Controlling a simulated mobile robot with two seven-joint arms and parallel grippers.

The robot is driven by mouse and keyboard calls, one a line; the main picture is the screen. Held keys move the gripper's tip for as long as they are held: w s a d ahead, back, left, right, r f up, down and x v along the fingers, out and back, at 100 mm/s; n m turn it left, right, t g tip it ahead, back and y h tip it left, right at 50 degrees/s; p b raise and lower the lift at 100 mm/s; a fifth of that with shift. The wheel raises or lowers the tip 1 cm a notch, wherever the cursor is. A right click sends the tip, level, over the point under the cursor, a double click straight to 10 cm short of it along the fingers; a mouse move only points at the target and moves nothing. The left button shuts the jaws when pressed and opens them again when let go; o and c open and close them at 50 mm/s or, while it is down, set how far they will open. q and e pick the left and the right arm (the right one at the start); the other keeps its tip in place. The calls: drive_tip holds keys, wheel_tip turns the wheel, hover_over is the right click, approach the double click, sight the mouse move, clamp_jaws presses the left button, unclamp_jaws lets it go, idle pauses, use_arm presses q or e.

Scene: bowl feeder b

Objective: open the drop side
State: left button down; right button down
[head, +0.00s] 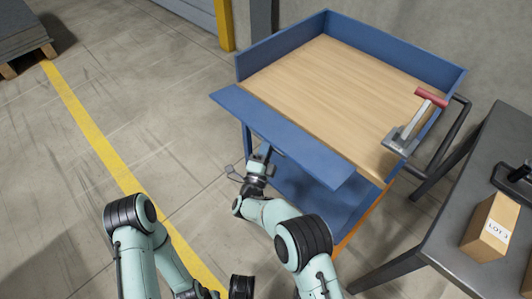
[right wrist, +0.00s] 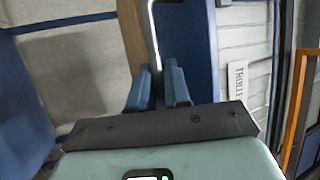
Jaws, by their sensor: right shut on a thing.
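The blue cart (head: 400,58) has a wooden deck (head: 325,85) with low blue walls. Its drop side (head: 275,132) is a long blue panel on the near side, folded outward from the deck edge and no longer upright. My right gripper (head: 266,152) is at the panel's outer edge, partly hidden beneath it. In the right wrist view, my right gripper (right wrist: 157,85) is shut on a thin grey metal bar (right wrist: 151,35), which looks like a handle beside a blue surface. My left arm is at the lower left of the head view; its fingertips are not visible.
A dark table (head: 450,235) with a cardboard box (head: 490,228) is at right.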

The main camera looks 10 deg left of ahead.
drive_tip(key=shift+d+f+t, duration=0.1)
drive_tip(key=shift+f+t, duration=0.2)
drive_tip(key=shift+f, duration=0.2)
drive_tip(key=shift+w+f+n+t, duration=0.1)
drive_tip(key=shift+f+n+t, duration=0.1)
drive_tip(key=shift+n+t, duration=0.15)
use_arm(q)
drive_tip(key=shift+w+d+r+t+p, duration=0.15)
drive_tip(key=shift+w+r+t+p, duration=0.25)
drive_tip(key=shift+w, duration=0.3)
drive_tip(key=shift+w+d+r+t+p, duration=0.2)
drive_tip(key=shift+w+r+p, duration=0.2)
drive_tip(key=shift+w, duration=0.25)
use_arm(e)
drive_tip(key=shift+w+d+f+n+t+y, duration=0.3)
drive_tip(key=shift+f+n+t+y, duration=0.15)
drive_tip(key=shift+n+t, duration=0.15)
drive_tip(key=shift+a, duration=0.1)
drive_tip(key=c, duration=1.4)
unclamp_jaws()
drive_tip(key=shift+c, duration=0.2)
